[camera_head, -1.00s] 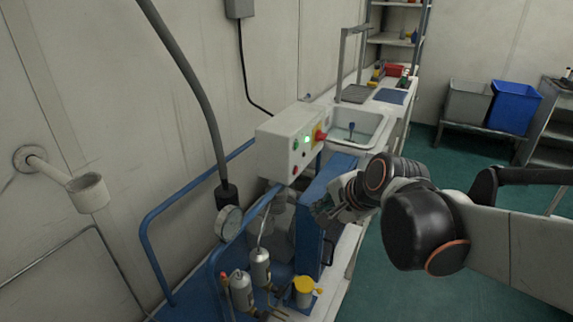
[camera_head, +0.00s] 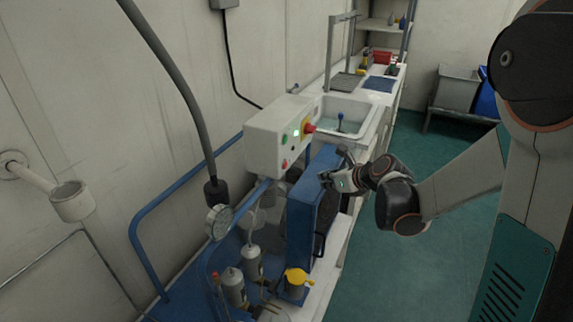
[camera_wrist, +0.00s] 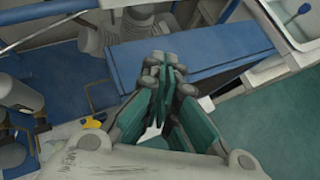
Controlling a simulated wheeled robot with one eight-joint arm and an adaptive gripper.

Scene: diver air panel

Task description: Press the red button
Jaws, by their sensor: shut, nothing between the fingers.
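The light grey control box (camera_head: 268,140) is on the left of centre in the head view. A small red button (camera_head: 284,164) sits low on its front face. A larger red knob on a yellow base (camera_head: 308,128) is at the face's upper right. My gripper (camera_head: 325,177) is shut and empty, to the right of the small red button and lower than the box, close to the blue case. The wrist view shows my gripper's closed fingers (camera_wrist: 168,68) over the blue case. I cannot make out either red control in the wrist view.
The blue case (camera_head: 312,215) stands below the box. A green button (camera_head: 284,139) and a lit green lamp (camera_head: 296,133) share the panel face. A pressure gauge (camera_head: 219,222), cylinders (camera_head: 252,262) and blue rails (camera_head: 150,258) are to the left. Green floor (camera_head: 400,275) is open on the right.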

